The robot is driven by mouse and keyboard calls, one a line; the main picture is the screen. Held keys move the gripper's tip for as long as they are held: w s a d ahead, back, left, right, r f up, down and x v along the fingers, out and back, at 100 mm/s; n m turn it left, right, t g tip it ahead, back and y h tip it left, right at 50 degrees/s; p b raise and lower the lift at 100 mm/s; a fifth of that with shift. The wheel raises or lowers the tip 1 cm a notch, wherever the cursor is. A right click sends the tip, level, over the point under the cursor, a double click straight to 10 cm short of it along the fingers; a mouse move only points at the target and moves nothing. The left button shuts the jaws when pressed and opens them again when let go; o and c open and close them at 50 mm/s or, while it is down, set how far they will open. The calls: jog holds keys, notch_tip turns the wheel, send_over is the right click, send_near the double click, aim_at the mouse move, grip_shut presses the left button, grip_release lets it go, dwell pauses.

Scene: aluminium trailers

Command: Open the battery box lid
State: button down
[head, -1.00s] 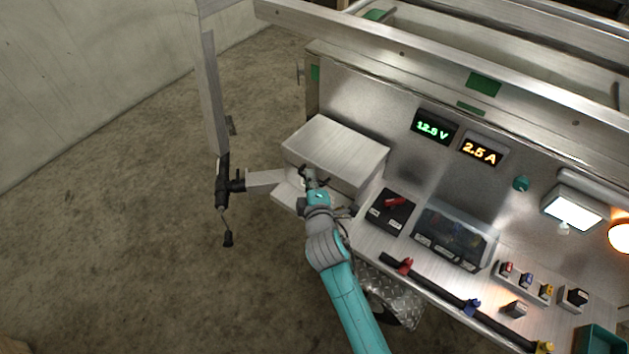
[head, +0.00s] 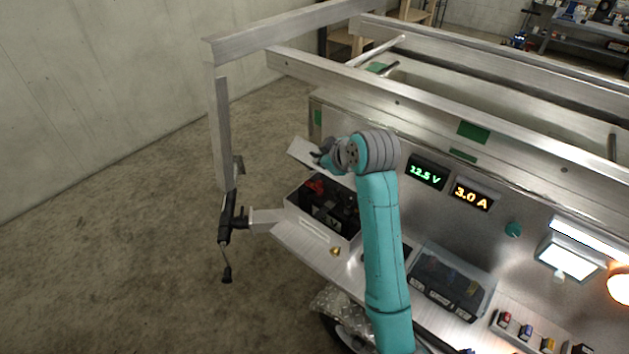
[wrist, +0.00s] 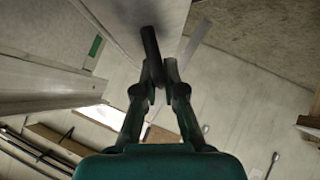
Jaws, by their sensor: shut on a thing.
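The battery box (head: 294,221) stands open on the left of the metal shelf, with a dark battery (head: 335,213) and a red part showing inside. Its silver lid (head: 301,152) is tilted up at the back of the box, partly hidden behind my arm. My gripper (head: 324,158) is at the raised lid. In the wrist view my gripper (wrist: 158,84) is shut on the lid's dark handle (wrist: 150,46), which stands out from the pale lid (wrist: 130,15).
A clear-covered box (head: 447,283) is to the right of my arm. Voltage (head: 428,172) and current (head: 473,196) displays are on the back panel. A small brass piece (head: 336,252) lies on the front shelf. A black jack (head: 230,225) stands left of the box.

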jog(key=w+d+r, duration=0.4)
jog(key=shift+w+d+r, duration=0.1)
jog(key=shift+w+d, duration=0.2)
jog(key=shift+w+d+r, duration=0.25)
jog(key=shift+w+d, duration=0.25)
jog(key=shift+w, duration=0.05)
jog(key=c, duration=1.5)
grip_release()
jog(key=v, duration=1.2)
